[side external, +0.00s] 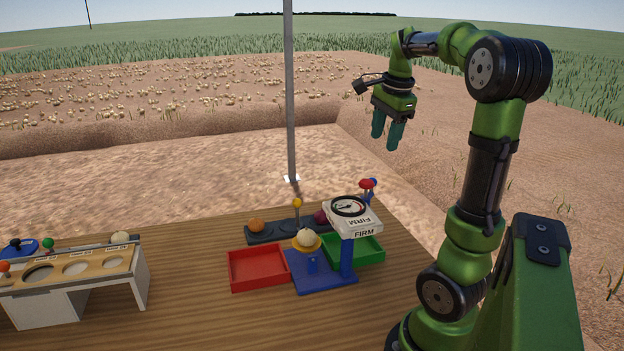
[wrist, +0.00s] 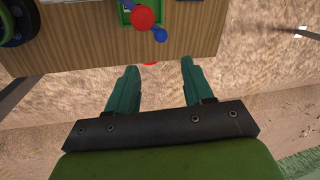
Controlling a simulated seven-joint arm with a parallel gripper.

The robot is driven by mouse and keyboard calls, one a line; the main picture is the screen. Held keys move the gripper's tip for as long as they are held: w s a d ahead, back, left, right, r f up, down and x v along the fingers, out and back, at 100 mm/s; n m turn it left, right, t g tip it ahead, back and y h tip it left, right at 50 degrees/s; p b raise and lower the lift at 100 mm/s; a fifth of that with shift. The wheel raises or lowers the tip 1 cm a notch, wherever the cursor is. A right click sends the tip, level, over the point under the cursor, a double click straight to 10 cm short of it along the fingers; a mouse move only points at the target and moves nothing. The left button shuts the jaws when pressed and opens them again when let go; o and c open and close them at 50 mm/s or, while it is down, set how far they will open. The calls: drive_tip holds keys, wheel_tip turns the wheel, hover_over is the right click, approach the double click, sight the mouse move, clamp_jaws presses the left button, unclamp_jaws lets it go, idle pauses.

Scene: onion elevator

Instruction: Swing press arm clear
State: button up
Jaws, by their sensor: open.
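A blue press stand (side external: 318,282) is on the wooden table, with a pale onion (side external: 306,238) in its yellow cup. A post on its right carries a tilted white gauge head (side external: 353,217) marked FIRM. Behind the head, a red knob (side external: 367,184) and a blue part stick up; I cannot tell exactly how they join the press. The red knob (wrist: 145,19) also shows at the top of the wrist view. My gripper (side external: 385,142) is open and empty, high above and behind the press, pointing down. Its fingers (wrist: 158,68) are apart in the wrist view.
A red tray (side external: 232,270) is left of the stand and a green tray (side external: 378,259) right of it. A dark rack (side external: 262,238) with several onions stands behind. A white-legged bench with holes (side external: 142,280) is far left. A grey pole (side external: 290,100) rises behind the table.

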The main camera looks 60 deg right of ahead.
drive_tip(key=r, duration=0.4)
drive_tip(key=shift+s+a+r, duration=0.25)
drive_tip(key=shift+s+r, duration=0.1)
drive_tip(key=shift+r, duration=0.05)
drive_tip(key=w+a+f+n+t+y, duration=0.1)
drive_tip(key=w+a+f+n+t, duration=0.2)
drive_tip(key=a+n, duration=0.45)
drive_tip(key=w+a+f+n+t, duration=0.1)
drive_tip(key=w+a+f+n, duration=0.4)
drive_tip(key=a, duration=0.4)
drive_tip(key=s+a+f+n+y, duration=0.1)
drive_tip(key=a+n, duration=0.3)
drive_tip(key=a, duration=0.4)
drive_tip(key=s+a+f+n+t+y, duration=0.1)
drive_tip(key=s+a+n, duration=0.2)
drive_tip(key=a, duration=0.4)
drive_tip(key=shift+s+a+f+n, duration=0.25)
drive_tip(key=shift+a+n, duration=0.1)
drive_tip(key=shift+n, duration=0.4)
